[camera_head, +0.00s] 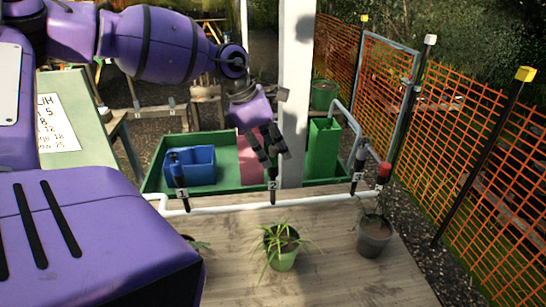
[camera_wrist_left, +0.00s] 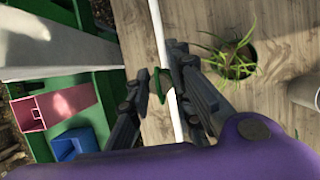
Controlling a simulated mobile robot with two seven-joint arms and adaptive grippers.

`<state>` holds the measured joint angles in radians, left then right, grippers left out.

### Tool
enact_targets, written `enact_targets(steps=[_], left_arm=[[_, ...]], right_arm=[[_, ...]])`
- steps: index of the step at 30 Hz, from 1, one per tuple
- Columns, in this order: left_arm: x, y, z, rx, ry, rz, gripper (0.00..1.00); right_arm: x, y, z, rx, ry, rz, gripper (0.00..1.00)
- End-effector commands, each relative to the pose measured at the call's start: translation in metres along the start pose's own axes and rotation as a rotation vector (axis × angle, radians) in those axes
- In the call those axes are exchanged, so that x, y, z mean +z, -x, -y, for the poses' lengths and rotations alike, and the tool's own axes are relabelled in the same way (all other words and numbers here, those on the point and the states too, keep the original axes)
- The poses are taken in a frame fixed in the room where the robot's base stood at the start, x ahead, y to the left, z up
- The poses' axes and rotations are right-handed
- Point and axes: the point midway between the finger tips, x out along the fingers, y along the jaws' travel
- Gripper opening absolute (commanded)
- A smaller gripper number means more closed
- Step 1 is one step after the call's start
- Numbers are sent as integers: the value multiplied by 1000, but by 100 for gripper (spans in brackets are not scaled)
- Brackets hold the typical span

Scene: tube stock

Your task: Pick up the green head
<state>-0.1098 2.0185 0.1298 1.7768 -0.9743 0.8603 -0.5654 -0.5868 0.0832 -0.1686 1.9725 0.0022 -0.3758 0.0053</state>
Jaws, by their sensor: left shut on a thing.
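In the left wrist view a small green ring-like piece, the green head (camera_wrist_left: 158,87), sits between the two dark fingers of my left gripper (camera_wrist_left: 160,76). The fingers are closed in on it, over the white pipe. In the head view my left gripper (camera_head: 270,150) points down at the post marked 2 (camera_head: 273,190) on the white pipe. The green head cannot be made out there, as the fingers cover it. I cannot tell whether the head still touches its post. My right gripper is in neither view.
A green tray (camera_head: 215,188) behind the pipe holds a blue box (camera_head: 190,165), a pink box (camera_head: 249,160) and a tall green box (camera_head: 324,148). Posts 1 (camera_head: 181,190) and 3 (camera_head: 357,182) flank post 2. A red head (camera_head: 384,174) is at right. Potted plants stand in front.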

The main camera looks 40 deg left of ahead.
Motion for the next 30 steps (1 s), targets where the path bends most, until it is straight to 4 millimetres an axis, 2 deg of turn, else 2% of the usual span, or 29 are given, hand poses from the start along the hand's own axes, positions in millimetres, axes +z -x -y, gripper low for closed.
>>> enact_targets(steps=[7,11,15,18,24,25,26,30], left_arm=[[1,3,0,1,0,1,7],[6,12,-1,3,-1,3,7],[15,34,0,4,-1,6,7],[12,62,12,8,-4,14,7],[6,112,35,14,-7,22,7],[4,114,37,12,-8,18,7],[3,107,37,7,-9,8,7],[-2,105,42,-1,-13,-4,7]], right_arm=[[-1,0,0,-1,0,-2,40],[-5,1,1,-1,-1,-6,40],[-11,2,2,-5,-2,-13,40],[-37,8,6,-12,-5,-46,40],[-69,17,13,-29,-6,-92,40],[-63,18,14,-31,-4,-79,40],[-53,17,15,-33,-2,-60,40],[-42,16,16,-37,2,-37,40]])
